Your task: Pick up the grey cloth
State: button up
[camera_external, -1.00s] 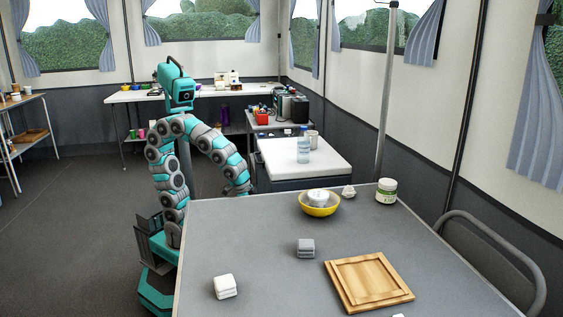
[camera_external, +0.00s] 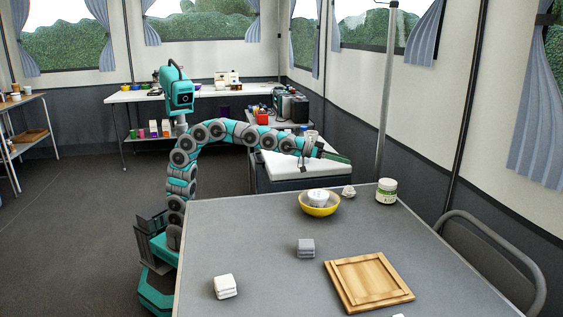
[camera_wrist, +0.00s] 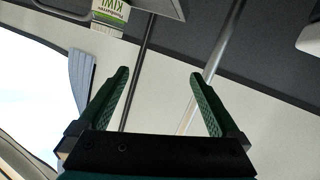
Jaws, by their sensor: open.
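The grey cloth (camera_external: 306,248) is a small folded block lying on the grey table (camera_external: 255,222), between the yellow bowl and the wooden board. My gripper (camera_external: 340,160) is raised beyond the table's far edge, well away from the cloth, above the white-topped counter in the picture. In the wrist view my gripper (camera_wrist: 158,85) has its two green fingers spread wide with nothing between them. The cloth does not show in the wrist view.
A yellow bowl (camera_external: 320,208) holding a white item, a white jar (camera_external: 386,191), a wooden board (camera_external: 369,283) and a white folded cloth (camera_external: 225,286) are on the table. A grey chair (camera_external: 490,240) stands at its right. The table between the cloths is clear.

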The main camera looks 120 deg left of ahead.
jog(key=w+d+r+n+t+h, duration=0.1)
jog(key=w+d+r+n, duration=0.15)
jog(key=d+n, duration=0.35)
jog(key=w+d+r+n+t+h+p, duration=0.1)
jog(key=d+r+n+t+h, duration=0.2)
jog(key=d, duration=0.6)
jog(key=w+d+r+n, duration=0.1)
jog(key=d+r+n, duration=0.2)
jog(key=d+n, duration=0.3)
jog(key=n+g+h, duration=0.5)
jog(key=n, duration=0.6)
send_near(299, 240)
jog(key=p+x, duration=0.1)
jog(key=x, duration=0.2)
jog(key=shift+a+f, duration=0.15)
jog(key=shift+a, duration=0.05)
jog(key=shift+d+f, duration=0.25)
jog(key=shift+a+p+x, duration=0.15)
jog(key=shift+p+x, duration=0.05)
jog(key=shift+x, duration=1.7)
jog(key=shift+a+p+x, duration=0.1)
jog(key=shift+p+x, duration=0.05)
jog(key=shift+x, duration=1.7)
jog(key=shift+r, duration=0.1)
